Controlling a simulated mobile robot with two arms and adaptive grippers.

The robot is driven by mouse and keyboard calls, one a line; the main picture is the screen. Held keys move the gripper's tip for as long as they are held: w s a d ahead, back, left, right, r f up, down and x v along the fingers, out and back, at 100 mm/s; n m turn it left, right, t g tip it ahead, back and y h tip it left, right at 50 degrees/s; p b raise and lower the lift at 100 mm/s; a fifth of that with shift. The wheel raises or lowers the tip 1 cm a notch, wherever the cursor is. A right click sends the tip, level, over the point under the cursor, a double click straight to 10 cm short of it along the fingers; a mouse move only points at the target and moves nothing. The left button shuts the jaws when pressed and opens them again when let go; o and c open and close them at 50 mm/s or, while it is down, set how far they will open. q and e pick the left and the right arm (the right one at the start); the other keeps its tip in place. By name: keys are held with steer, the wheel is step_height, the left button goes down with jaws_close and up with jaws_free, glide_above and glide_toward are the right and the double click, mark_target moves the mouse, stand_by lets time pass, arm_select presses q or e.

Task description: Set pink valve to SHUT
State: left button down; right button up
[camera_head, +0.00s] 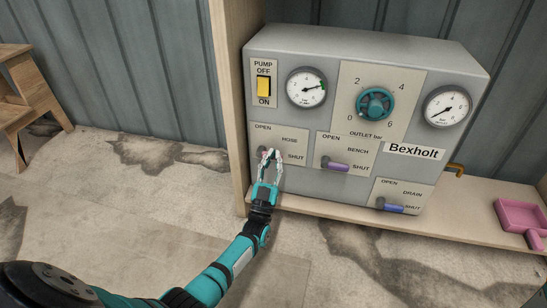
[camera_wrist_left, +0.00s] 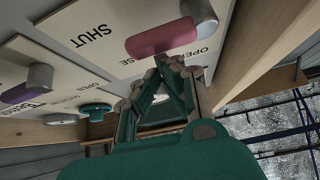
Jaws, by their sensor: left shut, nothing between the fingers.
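The pink valve (camera_wrist_left: 162,37) is the HOSE valve on the grey pump panel (camera_head: 310,190). In the wrist view its pink lever runs leftward from a grey knob, above my fingertips. In the head view my gripper covers most of it, so its exact setting is hard to read. OPEN is lettered at the upper left of its plate (camera_head: 292,133) and SHUT at the lower right. My left gripper (camera_head: 270,156) is shut and empty in front of this plate. In the wrist view its fingertips (camera_wrist_left: 170,62) are close to the lever; contact cannot be told.
The BENCH valve has a purple lever (camera_head: 336,166) and the DRAIN valve a blue-violet one (camera_head: 390,207). A teal dial (camera_head: 375,104), gauges and a yellow pump switch (camera_head: 264,87) are above. A wooden post (camera_head: 232,110) stands close left. A pink pan (camera_head: 520,215) is on the right.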

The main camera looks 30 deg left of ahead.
arm_select(q)
step_height(320, 180, up, 10)
stand_by(0.5)
stand_by(0.3)
